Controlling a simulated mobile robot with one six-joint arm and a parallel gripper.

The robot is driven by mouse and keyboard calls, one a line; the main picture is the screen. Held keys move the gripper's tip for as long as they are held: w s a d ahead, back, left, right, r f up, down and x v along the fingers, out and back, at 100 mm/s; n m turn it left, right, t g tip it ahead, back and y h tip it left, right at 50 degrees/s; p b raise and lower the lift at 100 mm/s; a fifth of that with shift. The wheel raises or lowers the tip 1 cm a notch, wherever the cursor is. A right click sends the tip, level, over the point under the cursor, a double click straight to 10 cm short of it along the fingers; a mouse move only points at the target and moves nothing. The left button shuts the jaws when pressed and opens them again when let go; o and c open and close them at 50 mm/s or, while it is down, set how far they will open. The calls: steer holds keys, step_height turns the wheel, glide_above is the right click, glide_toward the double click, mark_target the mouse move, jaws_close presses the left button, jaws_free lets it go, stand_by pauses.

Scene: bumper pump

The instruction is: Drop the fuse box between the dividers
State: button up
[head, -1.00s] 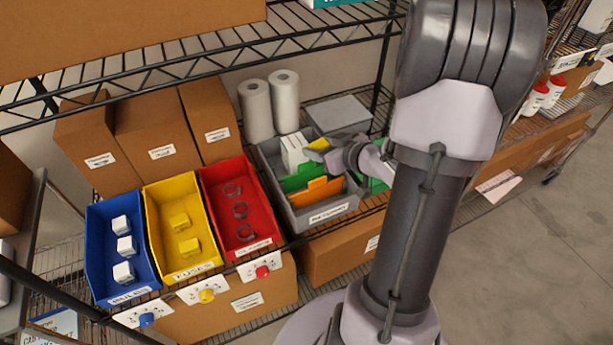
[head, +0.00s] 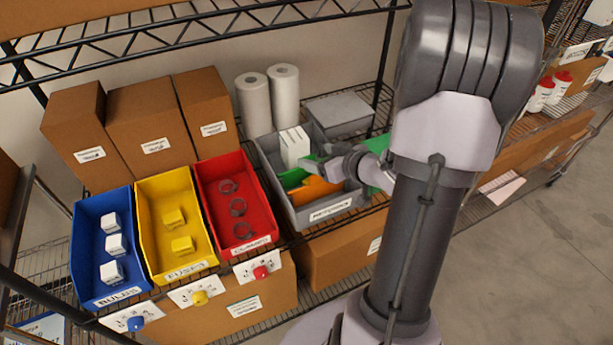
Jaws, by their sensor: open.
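The grey bin (head: 341,204) stands right of the red bin. Inside it are a green divider (head: 292,178), an orange divider (head: 314,189) and a white box (head: 294,146). My gripper (head: 312,166) is open over the bin, close to the dividers, and no yellow box shows in it. The fuse box that was at its tip is not visible now; the gripper and dividers hide much of the bin's inside. Two yellow boxes (head: 173,217) sit in the yellow bin (head: 152,241) labelled as fuses.
The blue bin (head: 82,256) holds white boxes and the red bin (head: 263,214) holds dark rings. Paper rolls (head: 254,104) and a grey lidded box (head: 340,113) stand behind the grey bin. A wire shelf (head: 200,40) crosses above.

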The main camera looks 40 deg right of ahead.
steer(key=shift+s, duration=0.1)
steer(key=p+v, duration=0.7)
steer(key=v, duration=1)
steer(key=shift+p, duration=0.3)
